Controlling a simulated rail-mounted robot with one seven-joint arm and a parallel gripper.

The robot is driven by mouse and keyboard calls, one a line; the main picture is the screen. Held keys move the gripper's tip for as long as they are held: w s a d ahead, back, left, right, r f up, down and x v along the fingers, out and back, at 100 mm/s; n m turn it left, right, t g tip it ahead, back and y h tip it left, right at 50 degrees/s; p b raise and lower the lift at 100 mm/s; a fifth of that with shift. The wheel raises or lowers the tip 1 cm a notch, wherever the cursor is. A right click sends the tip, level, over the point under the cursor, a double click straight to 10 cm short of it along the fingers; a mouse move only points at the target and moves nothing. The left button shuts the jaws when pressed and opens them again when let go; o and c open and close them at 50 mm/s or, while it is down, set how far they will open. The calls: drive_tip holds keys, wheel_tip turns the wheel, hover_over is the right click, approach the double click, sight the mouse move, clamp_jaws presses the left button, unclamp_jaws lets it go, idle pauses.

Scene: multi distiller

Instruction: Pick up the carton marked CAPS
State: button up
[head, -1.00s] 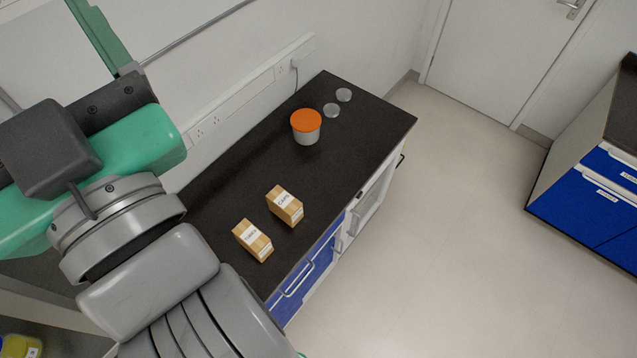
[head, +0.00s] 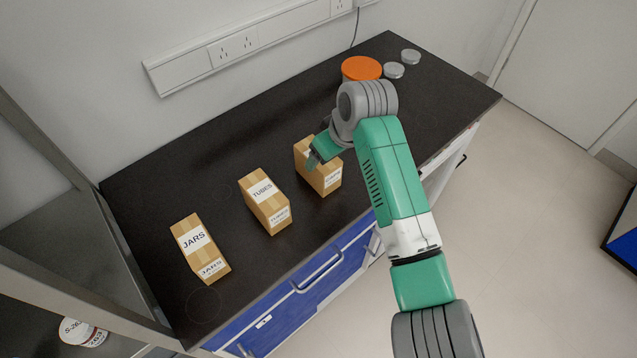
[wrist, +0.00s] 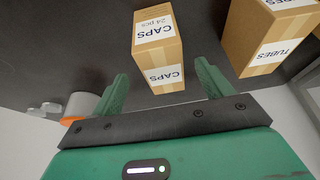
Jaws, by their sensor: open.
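The CAPS carton (head: 325,178) is a tan cardboard box with white labels. It stands on the dark bench top, partly hidden by my arm and gripper in the head view. In the wrist view the CAPS carton (wrist: 160,60) lies ahead of my gripper (wrist: 163,92), with its near end about level with the fingertips and between them in the picture. The two green fingers are apart and nothing is held. I cannot tell whether a finger touches the carton. My gripper (head: 313,158) is above or beside the carton in the head view.
The JARS carton (head: 200,248) is further left. An orange-lidded tub (head: 361,68) and two clear round dishes (head: 394,70) are at the back right. A wall socket strip (head: 237,45) runs behind.

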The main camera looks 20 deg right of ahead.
drive_tip(key=b+x, duration=0.3)
drive_tip(key=x, duration=0.5)
drive_tip(key=shift+s+r, duration=0.1)
drive_tip(key=c, duration=1.1)
drive_tip(key=shift+c, duration=0.2)
wheel_tip(320, 180, up, 4)
drive_tip(key=shift+s+a+p, duration=0.1)
drive_tip(key=shift+p, duration=0.95)
drive_tip(key=s+a+p, duration=0.2)
drive_tip(key=s+p, duration=0.2)
drive_tip(key=s, duration=1.1)
drive_tip(key=shift+s+a+r, duration=0.3)
drive_tip(key=shift+a+r, duration=0.1)
drive_tip(key=shift+r, duration=0.1)
